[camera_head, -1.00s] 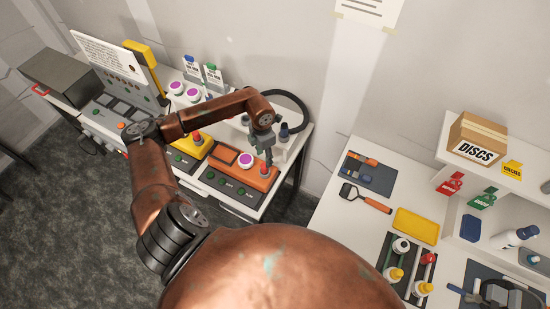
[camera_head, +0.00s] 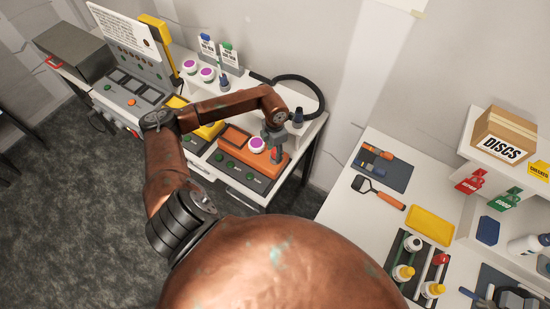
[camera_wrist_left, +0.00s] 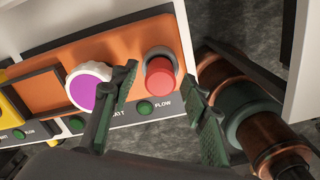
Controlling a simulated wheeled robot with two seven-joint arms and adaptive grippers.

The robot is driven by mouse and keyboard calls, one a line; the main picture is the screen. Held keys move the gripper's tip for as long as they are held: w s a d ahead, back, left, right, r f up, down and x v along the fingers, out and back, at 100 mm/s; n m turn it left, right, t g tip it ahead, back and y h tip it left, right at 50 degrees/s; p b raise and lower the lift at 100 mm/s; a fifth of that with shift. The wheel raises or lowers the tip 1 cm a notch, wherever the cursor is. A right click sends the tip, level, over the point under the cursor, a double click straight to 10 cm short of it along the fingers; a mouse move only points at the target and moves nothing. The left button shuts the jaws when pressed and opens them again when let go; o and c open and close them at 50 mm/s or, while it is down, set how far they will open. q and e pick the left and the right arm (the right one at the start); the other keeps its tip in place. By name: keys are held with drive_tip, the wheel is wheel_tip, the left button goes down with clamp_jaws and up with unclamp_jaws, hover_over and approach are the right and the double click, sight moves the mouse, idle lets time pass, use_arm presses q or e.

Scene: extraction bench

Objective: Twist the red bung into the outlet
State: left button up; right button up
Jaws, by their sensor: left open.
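The red bung (camera_wrist_left: 160,82) sits in a pale ring, the outlet (camera_wrist_left: 149,53), on the orange unit (camera_wrist_left: 190,37). The wrist view does not show how deep the bung sits. My left gripper (camera_wrist_left: 163,92) is open, with one finger on either side of the bung in that view. I see no clear contact with it. In the head view, the left gripper (camera_head: 276,147) is over the right end of the orange unit (camera_head: 236,138) and mostly covers the bung. My right gripper is not in view.
A white knob with a purple top (camera_wrist_left: 88,86) stands close beside the left finger. Green buttons (camera_wrist_left: 144,107) line the unit's front. A second bench (camera_head: 340,207) lies to the right.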

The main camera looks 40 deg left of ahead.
use_arm(q)
drive_tip(key=shift+w+f, duration=0.25)
drive_tip(key=shift+w, duration=0.1)
drive_tip(key=shift+s, duration=0.1)
drive_tip(key=shift+s+r, duration=0.1)
drive_tip(key=shift+n, duration=0.7)
drive_tip(key=n, duration=0.2)
drive_tip(key=shift+d+n+p, duration=0.1)
drive_tip(key=shift+n+p, duration=0.25)
drive_tip(key=shift+n, duration=0.05)
drive_tip(key=n, duration=0.2)
drive_tip(key=shift+n+p, duration=0.3)
drive_tip(key=shift+n, duration=0.1)
drive_tip(key=n+p, duration=0.1)
drive_tip(key=n, duration=0.3)
drive_tip(key=n+p, duration=0.1)
drive_tip(key=n, duration=0.3)
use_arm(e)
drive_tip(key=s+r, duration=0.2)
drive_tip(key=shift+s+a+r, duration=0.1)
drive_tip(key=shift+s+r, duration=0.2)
